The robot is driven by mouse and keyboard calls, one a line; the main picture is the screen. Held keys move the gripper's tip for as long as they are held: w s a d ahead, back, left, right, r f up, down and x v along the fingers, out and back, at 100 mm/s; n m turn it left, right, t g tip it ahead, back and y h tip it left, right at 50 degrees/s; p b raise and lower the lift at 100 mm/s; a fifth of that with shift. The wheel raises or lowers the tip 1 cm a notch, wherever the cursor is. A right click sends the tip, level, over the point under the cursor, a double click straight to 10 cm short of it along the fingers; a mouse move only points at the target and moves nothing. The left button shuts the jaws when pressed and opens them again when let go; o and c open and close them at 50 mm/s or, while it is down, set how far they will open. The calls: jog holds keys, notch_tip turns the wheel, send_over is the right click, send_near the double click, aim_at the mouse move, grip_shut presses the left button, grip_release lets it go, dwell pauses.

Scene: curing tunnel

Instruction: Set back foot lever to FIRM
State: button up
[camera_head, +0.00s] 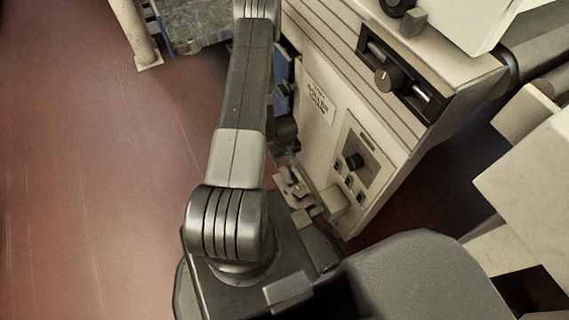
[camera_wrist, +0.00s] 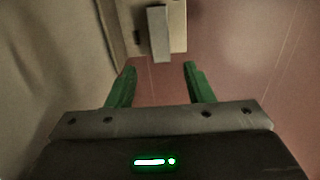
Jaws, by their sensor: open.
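A grey bar (camera_wrist: 158,34), which looks like the foot lever, stands out from a beige plate (camera_wrist: 178,22) at the top of the wrist view. No FIRM marking can be read. My gripper (camera_wrist: 158,68) has two green fingers spread apart with nothing between them. The bar's end lies just beyond the gap between the fingertips and appears apart from them. In the head view my arm covers part of the machine's near side, and I cannot make out my fingers or the lever clearly there.
The beige machine cabinet (camera_head: 322,140) carries a panel with a dark knob (camera_head: 355,161) and an upper recess with another knob (camera_head: 388,79). A pale leg (camera_head: 140,35) stands at the top left. The reddish floor (camera_head: 90,170) is clear on the left.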

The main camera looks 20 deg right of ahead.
notch_tip(320, 180, up, 7)
jog(key=p, duration=0.3)
send_over(284, 172)
jog(key=shift+d+f, duration=0.15)
jog(key=shift+f, duration=0.05)
notch_tip(284, 172, down, 14)
jog(key=b, duration=0.7)
jog(key=shift+b, duration=0.3)
jog(key=shift+r, duration=0.1)
